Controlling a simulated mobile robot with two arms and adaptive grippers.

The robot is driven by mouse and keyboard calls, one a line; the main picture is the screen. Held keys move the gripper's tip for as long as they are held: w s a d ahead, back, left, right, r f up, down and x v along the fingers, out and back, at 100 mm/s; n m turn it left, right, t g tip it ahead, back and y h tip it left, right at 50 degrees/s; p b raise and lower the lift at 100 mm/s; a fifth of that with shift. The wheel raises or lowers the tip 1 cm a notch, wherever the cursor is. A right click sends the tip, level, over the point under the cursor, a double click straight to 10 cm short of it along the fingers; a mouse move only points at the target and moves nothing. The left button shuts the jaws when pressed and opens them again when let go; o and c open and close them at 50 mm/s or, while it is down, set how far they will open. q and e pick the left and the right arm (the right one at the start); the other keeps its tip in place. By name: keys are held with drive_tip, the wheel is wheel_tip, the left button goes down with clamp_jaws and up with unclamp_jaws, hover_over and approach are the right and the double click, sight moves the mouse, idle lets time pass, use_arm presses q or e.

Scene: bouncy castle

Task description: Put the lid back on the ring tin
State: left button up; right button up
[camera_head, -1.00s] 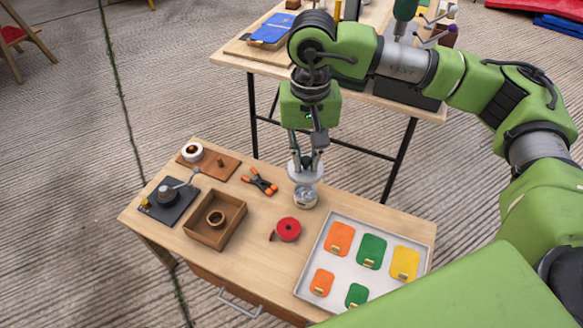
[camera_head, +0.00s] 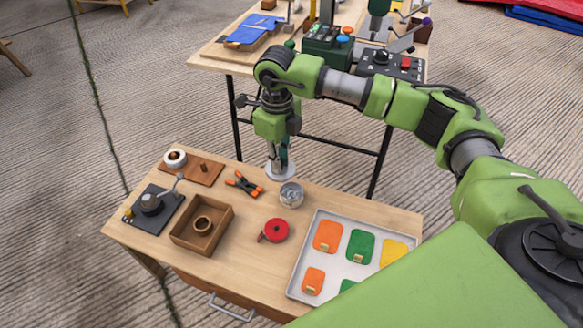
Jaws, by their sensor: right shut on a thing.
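The ring tin (camera_head: 291,196) is a small silvery round tin standing upright near the back edge of the small wooden table. Its top shows, but what is inside is too small to tell. My right gripper (camera_head: 279,163) points down, shut on the pale round lid (camera_head: 281,174). The lid is held roughly level, just behind and slightly left of the tin in the picture; I cannot tell its exact height. My left gripper is not in view.
On the small table (camera_head: 255,265) are orange-tipped pliers (camera_head: 243,184), a red spool (camera_head: 275,230), a wooden box (camera_head: 181,236), a dark stand (camera_head: 138,219) and a tray (camera_head: 300,279) of coloured pouches. A cluttered taller table (camera_head: 217,55) stands behind.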

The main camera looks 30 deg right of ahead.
drive_tip(key=d+f+m+b, duration=0.1)
drive_tip(key=f+m, duration=0.2)
drive_tip(key=m, duration=0.1)
drive_tip(key=w+d+f+m+b, duration=0.1)
drive_tip(key=f+m, duration=0.3)
drive_tip(key=m, duration=0.1)
drive_tip(key=d+f+m+b, duration=0.1)
drive_tip(key=d+f+m, duration=0.1)
drive_tip(key=m, duration=0.3)
drive_tip(key=shift+w+f, duration=0.15)
drive_tip(key=shift+f, duration=0.5)
drive_tip(key=shift+f+b, duration=0.25)
drive_tip(key=shift+b, duration=0.1)
drive_tip(key=shift+f+b, duration=0.45)
drive_tip(key=shift+f, duration=0.25)
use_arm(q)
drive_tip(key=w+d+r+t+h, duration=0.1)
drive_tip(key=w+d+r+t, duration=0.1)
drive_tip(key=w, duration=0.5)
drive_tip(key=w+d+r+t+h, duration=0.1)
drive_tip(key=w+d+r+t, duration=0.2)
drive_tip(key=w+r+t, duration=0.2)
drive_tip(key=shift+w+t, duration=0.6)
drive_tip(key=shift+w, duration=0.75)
use_arm(e)
drive_tip(key=shift+f, duration=0.5)
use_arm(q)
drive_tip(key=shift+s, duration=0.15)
